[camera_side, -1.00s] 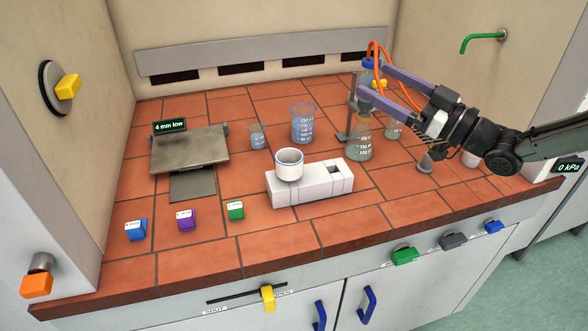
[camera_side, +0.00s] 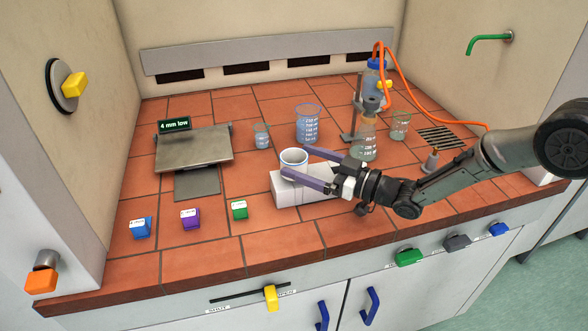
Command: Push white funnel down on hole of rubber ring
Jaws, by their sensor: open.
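The white funnel (camera_side: 293,157) is a short, wide white cup. It stands upright on the white block (camera_side: 290,194). My gripper (camera_side: 294,162) is open, with one purple finger on the near side of the funnel and the other on its far side. Whether either finger touches the funnel, I cannot tell. The conical flask (camera_side: 364,146) stands to the right, behind my gripper. A grey ring-like piece (camera_side: 371,103), probably the rubber ring, is at its top; its hole is too small to make out.
A metal stand (camera_side: 350,134) is beside the flask. An orange hose (camera_side: 398,76) runs from the blue-capped bottle (camera_side: 374,78) to the right. Beakers (camera_side: 308,124) (camera_side: 399,126) stand nearby.

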